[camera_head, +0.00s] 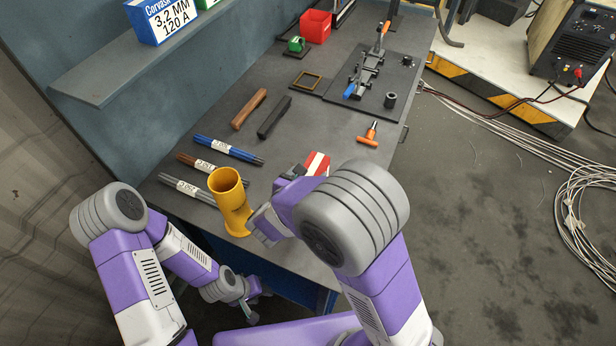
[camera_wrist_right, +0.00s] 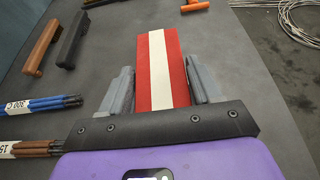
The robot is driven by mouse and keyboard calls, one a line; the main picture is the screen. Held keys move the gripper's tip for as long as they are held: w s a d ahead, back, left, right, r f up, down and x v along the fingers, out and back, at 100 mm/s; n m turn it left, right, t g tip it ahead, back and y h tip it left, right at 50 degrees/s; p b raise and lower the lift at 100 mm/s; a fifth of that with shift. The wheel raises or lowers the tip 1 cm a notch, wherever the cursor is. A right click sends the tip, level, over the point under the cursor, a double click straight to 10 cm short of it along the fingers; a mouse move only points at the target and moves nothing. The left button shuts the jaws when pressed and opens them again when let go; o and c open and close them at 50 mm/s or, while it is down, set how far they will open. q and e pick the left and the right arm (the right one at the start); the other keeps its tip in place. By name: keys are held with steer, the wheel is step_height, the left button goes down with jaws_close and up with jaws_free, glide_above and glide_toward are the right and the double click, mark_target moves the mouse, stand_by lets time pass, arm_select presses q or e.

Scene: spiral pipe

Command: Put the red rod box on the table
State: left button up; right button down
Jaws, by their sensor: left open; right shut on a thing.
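The red rod box (camera_head: 318,162), with a white stripe down it, is at the front part of the grey table (camera_head: 330,105). My right gripper (camera_head: 305,172) is shut on it. In the right wrist view the red rod box (camera_wrist_right: 158,68) sits between the two grey fingers of my right gripper (camera_wrist_right: 163,88). My right arm hides part of the box in the head view. I cannot tell whether the box touches the table top. My left gripper (camera_head: 247,300) is open and empty, low beside the table's front edge.
A yellow pipe (camera_head: 229,195) stands close left of my right gripper. Blue (camera_head: 228,150), brown (camera_head: 208,166) and grey (camera_head: 187,188) rod bundles lie left. An orange-handled tool (camera_head: 368,138) lies to the right. The middle of the table is clear.

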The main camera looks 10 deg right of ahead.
stand_by(0.3)
steer(key=shift+c, duration=1.1)
jaws_free()
steer(key=shift+f, duration=0.15)
steer(key=p+v, duration=0.2)
steer(key=v, duration=1)
